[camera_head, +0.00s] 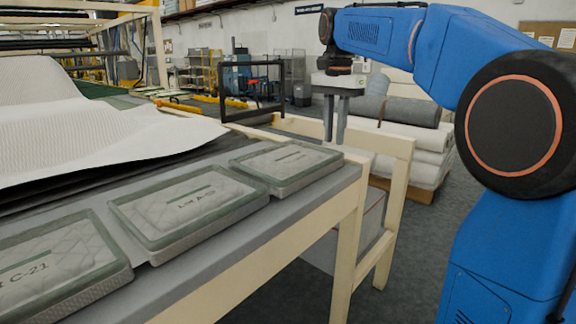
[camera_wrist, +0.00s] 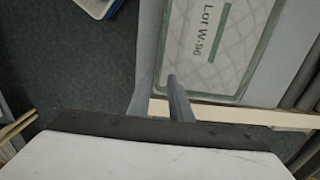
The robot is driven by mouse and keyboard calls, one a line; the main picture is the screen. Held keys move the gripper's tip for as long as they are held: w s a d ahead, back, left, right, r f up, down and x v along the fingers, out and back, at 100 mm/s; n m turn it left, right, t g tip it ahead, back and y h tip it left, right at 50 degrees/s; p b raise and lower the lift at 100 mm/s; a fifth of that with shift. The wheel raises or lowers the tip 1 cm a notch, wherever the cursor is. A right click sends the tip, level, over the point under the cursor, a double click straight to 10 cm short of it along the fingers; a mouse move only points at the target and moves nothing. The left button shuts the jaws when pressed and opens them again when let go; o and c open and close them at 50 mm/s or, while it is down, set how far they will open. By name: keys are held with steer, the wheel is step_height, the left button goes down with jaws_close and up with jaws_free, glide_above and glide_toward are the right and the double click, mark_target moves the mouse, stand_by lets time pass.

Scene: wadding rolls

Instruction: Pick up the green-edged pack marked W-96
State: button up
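The pack marked Lot W-96 (camera_wrist: 232,40) lies flat at the upper right of the wrist view. It has a quilted pale top, a green edge and a green bar beside its lettering. The farthest pack (camera_head: 287,165) in the head view lies at the table's far end; its lettering is too small to read there. My gripper (camera_head: 335,140) hangs fingers down near that end. In the wrist view my gripper (camera_wrist: 160,80) shows two separated fingers with nothing between them, to the left of the W-96 pack. I cannot tell its height above the table.
Two similar packs, marked Lot A (camera_head: 188,200) with unclear digits and C-21 (camera_head: 50,270), lie nearer on the grey-topped table (camera_head: 215,270). White quilted wadding (camera_head: 90,130) covers the left. Rolls (camera_head: 405,112) are stacked beyond the table. Floor is open on the right.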

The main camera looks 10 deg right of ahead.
mark_target(334, 156)
steer(key=shift+d+f, duration=0.15)
steer(key=shift+f, duration=2.4)
jaws_close()
steer(key=shift+r, duration=0.1)
